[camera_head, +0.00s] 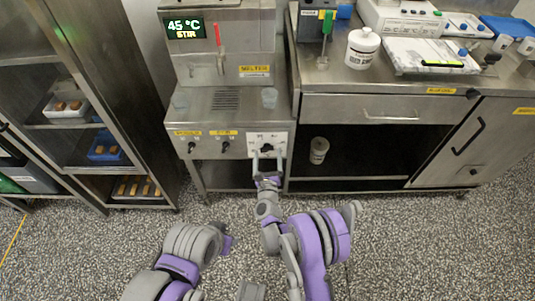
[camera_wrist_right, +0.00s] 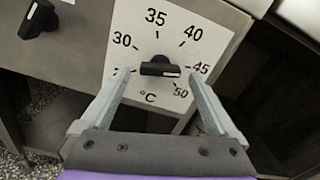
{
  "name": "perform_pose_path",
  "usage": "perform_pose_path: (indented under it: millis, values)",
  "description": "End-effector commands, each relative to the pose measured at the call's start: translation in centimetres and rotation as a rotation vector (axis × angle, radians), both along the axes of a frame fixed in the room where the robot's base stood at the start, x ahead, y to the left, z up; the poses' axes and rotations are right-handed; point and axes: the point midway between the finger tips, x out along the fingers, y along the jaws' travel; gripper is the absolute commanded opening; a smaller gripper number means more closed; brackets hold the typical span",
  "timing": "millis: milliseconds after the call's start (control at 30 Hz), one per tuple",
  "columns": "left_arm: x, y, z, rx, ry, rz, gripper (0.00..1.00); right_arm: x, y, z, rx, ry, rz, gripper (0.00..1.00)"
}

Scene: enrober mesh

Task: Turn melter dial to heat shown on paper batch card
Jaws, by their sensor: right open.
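The melter (camera_head: 218,100) is a steel machine at the upper middle; its display (camera_head: 185,28) reads 45 °C STIR. Its black dial (camera_wrist_right: 160,67) sits on a white scale plate (camera_wrist_right: 160,20) on the front panel, also seen in the head view (camera_head: 266,148). The scale shows 30, 35, 40, 45 and 50; its lowest number is hidden by a finger. The knob's white mark is at its right end, between 45 and 50. My right gripper (camera_wrist_right: 160,76) is open, with fingertips either side of the dial and apart from it. I cannot identify the batch card.
Two smaller black knobs (camera_head: 206,145) are left of the dial. A steel counter (camera_head: 325,80) to the right holds a white jar (camera_head: 362,48) and white sheets (camera_head: 428,52) with unreadable text. A shelf rack (camera_head: 95,160) stands at left. Speckled floor is free in front.

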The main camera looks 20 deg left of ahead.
Motion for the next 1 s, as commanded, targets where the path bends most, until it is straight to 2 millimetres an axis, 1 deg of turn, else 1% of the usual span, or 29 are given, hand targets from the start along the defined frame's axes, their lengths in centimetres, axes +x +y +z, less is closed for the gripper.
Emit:
perform_pose_path:
  millis: [33,133,433,567,600,667,700,767,800,867,900,1000]
  values:
    - [0.0,0.0,-0.06,0.0,0.0,0.0,0.45,0.48,0.11,-0.05,-0.001,0.0,0.0,0.95]
    - [0.02,0.0,-0.09,0.0,0.0,0.0,0.45,1.03,0.29,-0.02,0.0,0.0,0.0,0.95]
    - [0.01,0.0,-0.08,0.0,0.0,0.0,0.45,1.2,0.35,0.02,0.0,0.0,0.001,0.95]
    - [0.01,0.0,-0.08,0.0,0.0,0.0,0.45,1.19,0.35,0.02,0.0,0.0,0.001,0.72]
    - [0.01,0.0,-0.08,0.0,0.0,0.0,0.45,1.18,0.35,0.02,0.0,0.0,0.001,0.64]
    - [0.01,0.0,-0.08,0.0,0.0,0.0,0.45,1.18,0.34,0.02,0.0,0.0,0.001,0.54]
    - [0.01,0.0,-0.08,0.0,0.0,0.0,0.45,1.18,0.34,0.02,0.0,0.0,0.001,0.46]
    - [0.01,0.0,-0.08,0.0,0.0,0.0,0.45,1.18,0.34,0.02,-0.001,0.0,0.001,0.36]
    - [0.01,0.0,-0.08,0.0,0.0,0.0,0.45,1.18,0.34,0.02,-0.001,0.0,0.001,0.28]
    - [0.01,0.0,-0.08,0.0,0.0,0.0,0.45,1.18,0.33,0.02,-0.001,0.0,0.0,0.18]
    - [0.01,0.0,-0.08,0.0,0.0,0.0,0.45,1.17,0.33,0.02,0.0,0.0,0.0,0.1]
    - [0.01,0.0,-0.1,0.0,0.0,0.0,0.45,1.17,0.33,0.02,-0.002,-0.001,0.0,0.09]
